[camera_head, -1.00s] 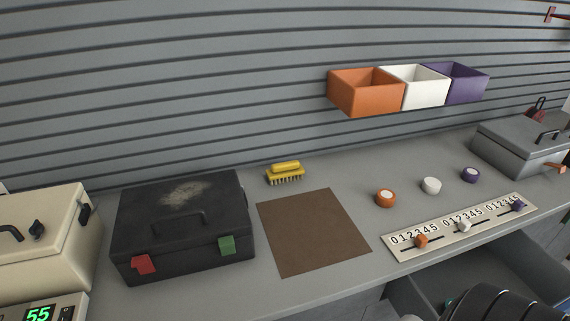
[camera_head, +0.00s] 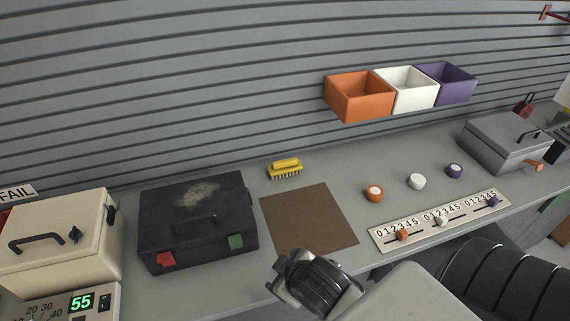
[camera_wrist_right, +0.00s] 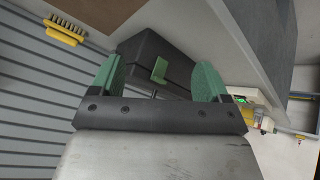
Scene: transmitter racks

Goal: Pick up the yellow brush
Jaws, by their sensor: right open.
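The yellow brush (camera_head: 285,168) lies on the grey bench near the back wall, bristles down, behind the brown mat (camera_head: 308,217). It also shows in the right wrist view (camera_wrist_right: 65,30), at the upper left. My right gripper (camera_wrist_right: 154,82) is open and empty in that view, its green fingertips spread wide, with the black case beyond them. It is apart from the brush. In the head view my right arm comes in from the lower right, in front of the mat; its fingers cannot be made out there. My left gripper is not in view.
The black case (camera_head: 196,222) with red and green latches stands left of the mat. A cream box (camera_head: 62,245) stands farther left. Orange (camera_head: 373,194), white (camera_head: 417,181) and purple (camera_head: 454,170) knobs and a slider panel (camera_head: 442,220) lie right. Bins (camera_head: 360,98) hang above.

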